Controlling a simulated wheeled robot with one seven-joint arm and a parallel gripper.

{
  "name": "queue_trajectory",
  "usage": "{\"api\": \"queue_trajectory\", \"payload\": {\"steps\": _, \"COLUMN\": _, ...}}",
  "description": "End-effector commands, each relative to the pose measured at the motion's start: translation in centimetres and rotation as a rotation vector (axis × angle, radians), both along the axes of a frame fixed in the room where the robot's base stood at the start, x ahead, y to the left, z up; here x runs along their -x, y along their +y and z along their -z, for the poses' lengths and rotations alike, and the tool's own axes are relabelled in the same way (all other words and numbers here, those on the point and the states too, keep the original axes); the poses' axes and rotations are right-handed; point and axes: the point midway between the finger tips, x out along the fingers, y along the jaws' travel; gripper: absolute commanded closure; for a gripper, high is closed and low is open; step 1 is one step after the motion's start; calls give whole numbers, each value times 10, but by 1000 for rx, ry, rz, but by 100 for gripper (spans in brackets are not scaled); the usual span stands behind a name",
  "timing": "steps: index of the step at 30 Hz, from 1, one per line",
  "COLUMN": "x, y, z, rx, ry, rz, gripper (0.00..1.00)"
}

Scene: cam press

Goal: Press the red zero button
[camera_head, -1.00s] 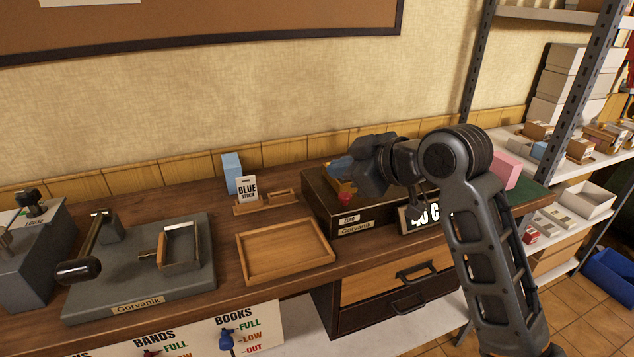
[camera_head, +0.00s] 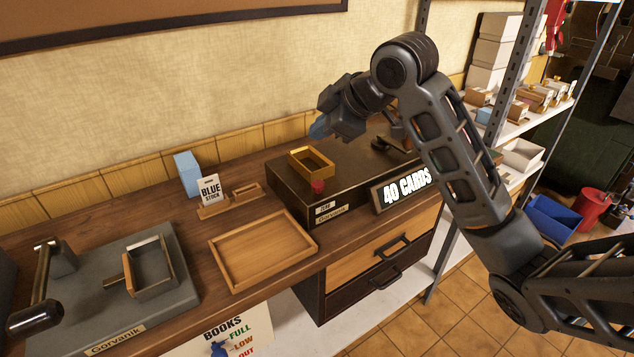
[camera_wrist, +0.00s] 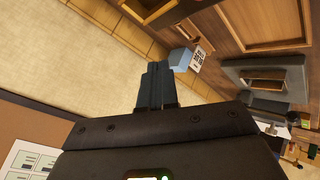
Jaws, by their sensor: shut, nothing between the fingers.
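The red zero button (camera_head: 318,187) stands on the front left part of the dark Gorvanik box (camera_head: 345,195), just above a small white label. A small open wooden frame (camera_head: 312,163) sits on the box behind it. My gripper (camera_head: 320,128) is up above the back left of the box, apart from the button, with its blue fingers pointing down and left. In the wrist view the blue fingers (camera_wrist: 155,85) lie together with nothing between them. I cannot make out the button in the wrist view.
The box bears a sign reading 40 CARDS (camera_head: 405,187). Left of it are an empty wooden tray (camera_head: 262,250), a BLUE STOCK card (camera_head: 209,190) and a blue block (camera_head: 187,173). A grey lever press (camera_head: 120,290) stands at the far left. A shelf rack stands on the right.

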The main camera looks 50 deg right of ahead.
Motion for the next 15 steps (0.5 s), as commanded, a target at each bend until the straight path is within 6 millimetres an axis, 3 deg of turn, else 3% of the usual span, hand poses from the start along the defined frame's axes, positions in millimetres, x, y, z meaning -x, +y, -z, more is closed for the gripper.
{"api": "queue_trajectory", "payload": {"steps": 8, "x": 0, "y": 0, "z": 22, "rx": -1, "ry": 0, "rz": 1, "gripper": 100}}
{"api": "queue_trajectory", "payload": {"steps": 15, "x": 1, "y": -1, "z": 54, "rx": -1, "ry": 1, "rz": 2, "gripper": 100}}
